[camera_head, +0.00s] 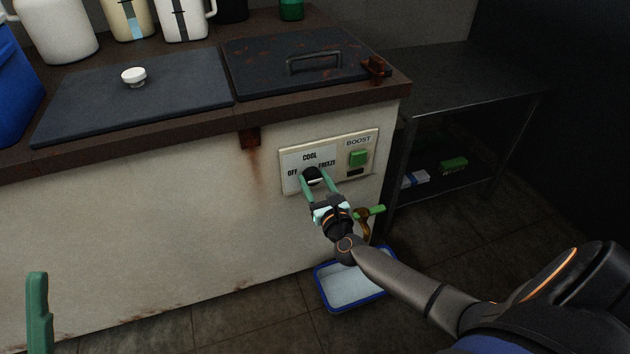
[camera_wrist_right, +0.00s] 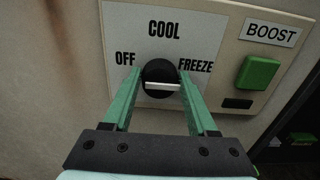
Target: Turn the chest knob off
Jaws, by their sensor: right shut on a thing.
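The chest knob (camera_head: 313,175) is a round black dial on a pale control panel on the chest's front. In the right wrist view the knob (camera_wrist_right: 160,74) has a white bar lying nearly level across it. OFF is at its left, COOL above and FREEZE at its right. I cannot tell which label the bar points to. My right gripper (camera_head: 316,181) has its two green fingers on either side of the knob, shut on it; the fingers also show in the right wrist view (camera_wrist_right: 161,86). One green finger of my left gripper (camera_head: 39,312) shows at the lower left, away from the chest.
A green BOOST button (camera_head: 358,158) sits right of the knob on the same panel. Below are a green-handled tap (camera_head: 371,211) and a blue-rimmed tray (camera_head: 341,301) on the floor. Two dark lids, one with a handle (camera_head: 314,60), cover the top. A metal shelf (camera_head: 450,85) stands at right.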

